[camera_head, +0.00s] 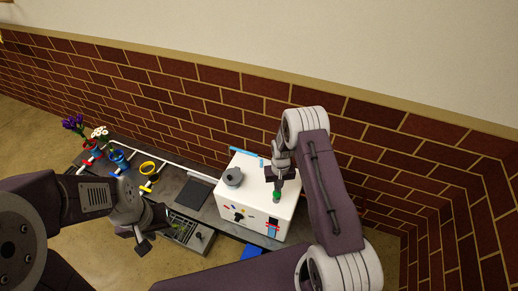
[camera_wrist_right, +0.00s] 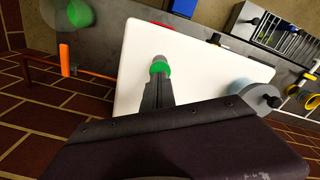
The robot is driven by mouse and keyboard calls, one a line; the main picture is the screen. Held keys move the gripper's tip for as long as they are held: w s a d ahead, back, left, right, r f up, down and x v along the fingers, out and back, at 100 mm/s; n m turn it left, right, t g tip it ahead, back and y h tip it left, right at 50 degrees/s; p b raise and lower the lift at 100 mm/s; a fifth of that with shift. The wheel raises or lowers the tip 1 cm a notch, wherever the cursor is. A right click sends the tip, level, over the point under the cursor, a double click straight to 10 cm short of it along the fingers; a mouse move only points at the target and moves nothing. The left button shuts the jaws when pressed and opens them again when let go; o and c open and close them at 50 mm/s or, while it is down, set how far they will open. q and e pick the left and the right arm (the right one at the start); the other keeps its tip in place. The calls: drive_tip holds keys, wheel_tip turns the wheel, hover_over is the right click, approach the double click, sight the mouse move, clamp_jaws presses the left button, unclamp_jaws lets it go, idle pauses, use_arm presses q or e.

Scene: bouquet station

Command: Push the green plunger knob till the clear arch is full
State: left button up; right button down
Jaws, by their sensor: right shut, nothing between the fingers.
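The green plunger knob (camera_head: 277,196) is on top of the white box (camera_head: 252,180), toward its right side. My right gripper (camera_head: 279,181) is shut and empty, pointing down at the knob. In the right wrist view the green knob (camera_wrist_right: 160,67) shows right at the tips of my right gripper (camera_wrist_right: 158,84); whether they touch I cannot tell. I cannot make out the clear arch or its filling for certain. My left gripper (camera_head: 150,232) hangs in front of the table at the left; its fingers are too dark to judge.
A grey round part (camera_head: 233,177) stands on the box, with a blue bar (camera_head: 246,156) behind it. Flower holders with red, blue and yellow rings (camera_head: 147,169) stand on the left of the table. A grey rack (camera_head: 187,232) sits at the front. The brick wall is close behind.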

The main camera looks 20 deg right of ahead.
drive_tip(key=shift+f, duration=0.1)
drive_tip(key=shift+f+b, duration=1.75)
drive_tip(key=shift+f, duration=0.55)
drive_tip(key=shift+r+p, duration=2.05)
drive_tip(key=shift+r, duration=0.35)
wheel_tip(320, 180, up, 9)
drive_tip(key=p, duration=0.7)
drive_tip(key=shift+r+p, duration=0.1)
drive_tip(key=shift+p, duration=0.2)
